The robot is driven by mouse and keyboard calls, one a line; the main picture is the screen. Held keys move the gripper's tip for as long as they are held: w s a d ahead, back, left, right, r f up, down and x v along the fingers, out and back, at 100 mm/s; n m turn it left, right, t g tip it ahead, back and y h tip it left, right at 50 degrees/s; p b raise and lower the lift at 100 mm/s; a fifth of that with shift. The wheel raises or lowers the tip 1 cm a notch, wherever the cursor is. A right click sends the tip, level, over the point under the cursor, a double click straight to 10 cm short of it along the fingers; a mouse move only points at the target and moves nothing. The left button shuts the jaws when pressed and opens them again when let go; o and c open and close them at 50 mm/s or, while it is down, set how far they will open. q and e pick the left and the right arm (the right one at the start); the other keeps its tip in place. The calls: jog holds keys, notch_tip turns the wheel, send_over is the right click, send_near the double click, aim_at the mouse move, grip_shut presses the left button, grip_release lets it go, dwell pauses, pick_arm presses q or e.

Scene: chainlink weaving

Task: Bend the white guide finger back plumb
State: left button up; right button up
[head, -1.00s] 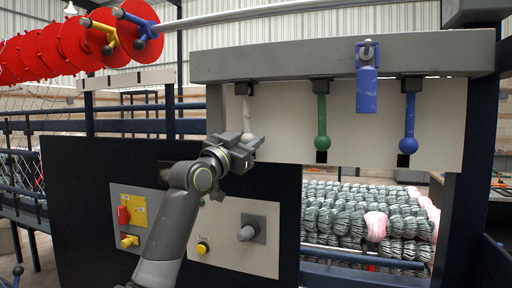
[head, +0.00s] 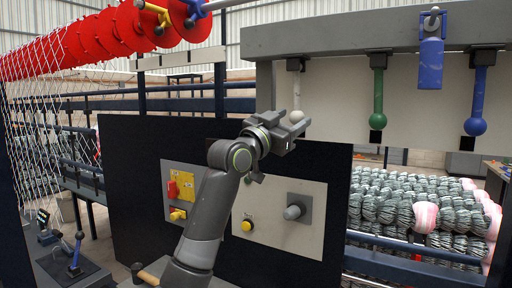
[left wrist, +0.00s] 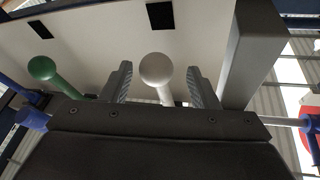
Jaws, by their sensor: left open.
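The white guide finger (head: 294,90) hangs from the grey beam, a slim white rod with a ball at its lower end. It looks close to vertical in the head view; a small lean is hard to judge. My left gripper (head: 298,118) is at the ball, its jaws open. In the left wrist view the white ball (left wrist: 157,69) sits between the two spread fingers of my left gripper (left wrist: 158,84), with a gap on both sides. The jaws partly hide the ball in the head view. My right gripper is not in view.
A green finger (head: 377,92) and a blue finger (head: 477,95) hang further right on the beam (head: 340,32). A blue tag-like piece (head: 431,62) hangs from a hook between them. Red discs (head: 130,28) are upper left.

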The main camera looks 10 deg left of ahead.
pick_arm(q)
jog(key=b+v, duration=0.6)
jog(key=v, duration=0.9)
jog(key=shift+a+f, duration=0.1)
jog(key=shift+a, duration=0.05)
